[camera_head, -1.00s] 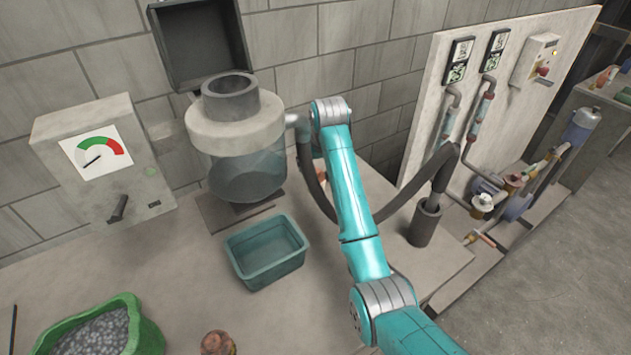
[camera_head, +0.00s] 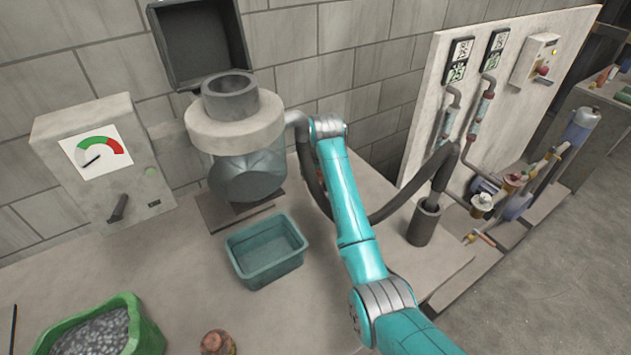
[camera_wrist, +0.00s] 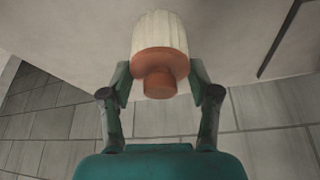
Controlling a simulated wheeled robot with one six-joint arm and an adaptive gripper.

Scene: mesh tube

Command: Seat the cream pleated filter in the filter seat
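The cream pleated filter (camera_wrist: 159,34) shows in the wrist view with its reddish-brown end cap (camera_wrist: 160,62) toward the camera. My gripper (camera_wrist: 160,72) is shut on it, one finger on each side of the cap. In the head view the gripper and filter are hidden behind my teal arm, beside the separator vessel. This vessel has a clear body (camera_head: 246,176), a pale collar (camera_head: 235,132) and a dark open ring (camera_head: 230,96) on top. I cannot make out the filter seat for certain; the inside of the ring is only partly visible.
A dark open box or lid (camera_head: 199,42) is behind the vessel. A teal bin (camera_head: 266,250) and green tub of grey granules (camera_head: 99,327) stand in front. A gauge box (camera_head: 102,165) is left. A dark hose (camera_head: 395,208) runs behind my arm to a holder (camera_head: 424,222).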

